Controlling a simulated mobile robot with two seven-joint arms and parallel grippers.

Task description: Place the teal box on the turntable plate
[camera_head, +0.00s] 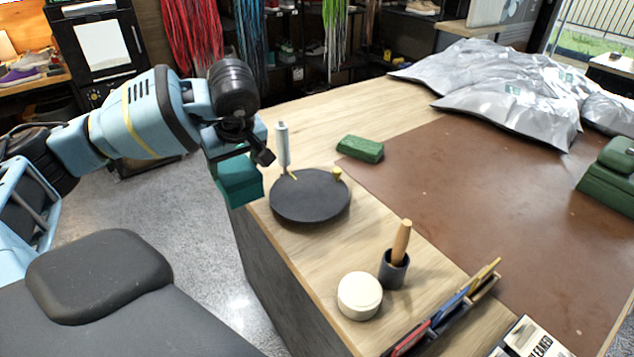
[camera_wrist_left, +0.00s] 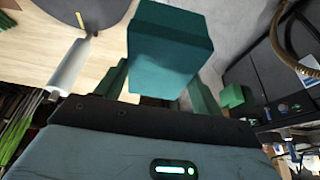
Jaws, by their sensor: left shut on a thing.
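The teal box (camera_head: 241,184) hangs below my left gripper (camera_head: 232,158), just left of the table's near left edge. My left gripper is shut on it. In the left wrist view the teal box (camera_wrist_left: 168,52) sits at the fingers, with the floor and part of the tabletop behind it. The turntable plate (camera_head: 310,200) is a dark round disc on the table corner, right of the box and apart from it. Part of the plate (camera_wrist_left: 88,10) also shows at the top of the left wrist view. My right gripper is out of view.
A pale cylindrical tool (camera_head: 283,146) with a yellow tip stands at the plate's far left edge, near my gripper. A small yellow piece (camera_head: 337,174) is at its far right rim. A green block (camera_head: 360,149), a round cream tin (camera_head: 359,296) and a wooden-handled tool (camera_head: 401,243) are nearby.

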